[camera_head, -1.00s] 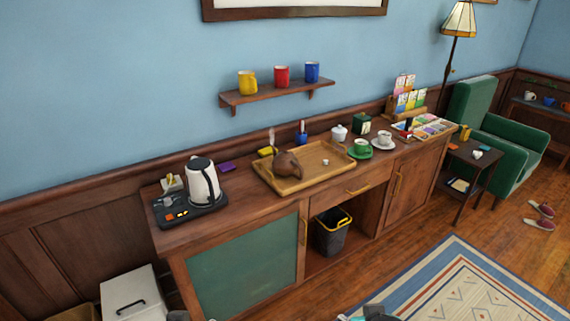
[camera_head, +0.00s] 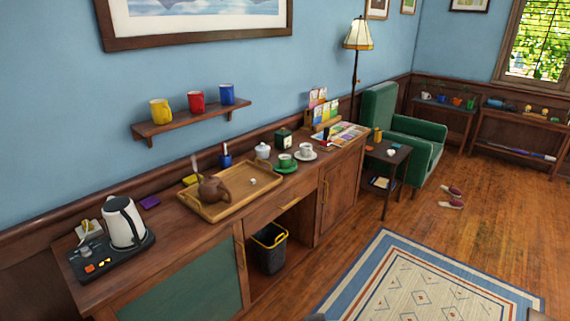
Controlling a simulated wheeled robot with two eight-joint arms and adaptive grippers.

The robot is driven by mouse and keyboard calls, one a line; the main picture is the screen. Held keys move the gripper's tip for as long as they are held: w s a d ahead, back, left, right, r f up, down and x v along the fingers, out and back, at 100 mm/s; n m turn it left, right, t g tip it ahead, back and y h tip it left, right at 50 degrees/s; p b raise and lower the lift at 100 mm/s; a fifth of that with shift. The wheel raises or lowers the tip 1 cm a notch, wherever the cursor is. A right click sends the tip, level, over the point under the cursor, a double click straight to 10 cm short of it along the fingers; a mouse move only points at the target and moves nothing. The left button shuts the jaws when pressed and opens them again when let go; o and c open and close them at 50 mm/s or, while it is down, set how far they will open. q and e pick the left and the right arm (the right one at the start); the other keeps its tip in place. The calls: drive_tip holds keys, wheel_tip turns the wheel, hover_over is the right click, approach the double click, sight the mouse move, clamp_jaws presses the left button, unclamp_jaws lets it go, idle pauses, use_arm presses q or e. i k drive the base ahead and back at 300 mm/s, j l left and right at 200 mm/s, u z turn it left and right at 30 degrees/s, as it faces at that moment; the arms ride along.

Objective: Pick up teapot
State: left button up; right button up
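A brown clay teapot (camera_head: 213,189) sits on a wooden tray (camera_head: 236,208) on top of the sideboard. The teapot is in the tray's left part, and a small white item (camera_head: 253,181) lies in the tray to its right. Neither of my grippers can be made out in the head view. Only small dark parts at the bottom edge may be mine, far from the teapot.
A white kettle (camera_head: 124,222) stands on a black base at the sideboard's left end. Green (camera_head: 286,163) and white (camera_head: 306,151) cups on saucers stand right of the tray. A black bin (camera_head: 269,248) is in the opening below. Rug (camera_head: 400,284) and open floor lie in front.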

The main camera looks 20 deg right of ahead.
sight(212, 190)
drive_tip(key=i+j+u, duration=0.15)
drive_tip(key=i+j, duration=0.3)
drive_tip(key=i+j+u, duration=0.1)
drive_tip(key=i+j, duration=0.25)
drive_tip(key=i, duration=0.3)
